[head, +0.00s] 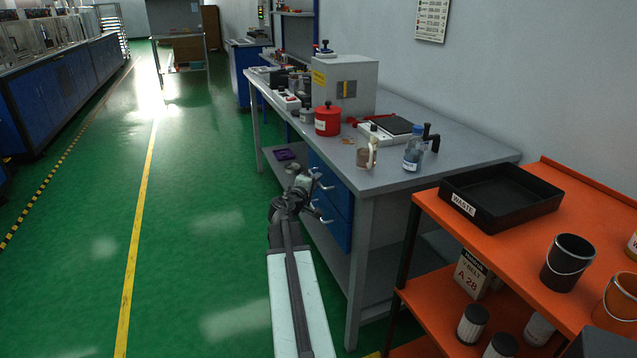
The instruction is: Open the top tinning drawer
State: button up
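A blue drawer unit hangs under the grey workbench (440,168), with two drawer fronts facing the aisle. The top drawer (335,184) looks closed, and its pale handle (322,182) sticks out on the left. The lower drawer (334,222) also looks closed, with a similar handle (324,217). My gripper (302,184) is at the end of my arm, just left of the top handle in the picture. Whether it touches the handle cannot be told. Its fingers are too small and overlapped to show whether they are open or shut.
The bench carries a red canister (328,121), a grey cabinet (345,85), a hot plate and bottles (413,150). An orange shelf cart (540,225) with a black waste tray (500,203) stands at right. The green floor (200,220) at left is clear.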

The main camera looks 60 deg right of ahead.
jog(key=shift+w+d+f, duration=0.1)
jog(key=shift+w+d, duration=0.05)
jog(key=shift+d, duration=0.45)
grip_shut()
dwell(0.3)
dwell(0.6)
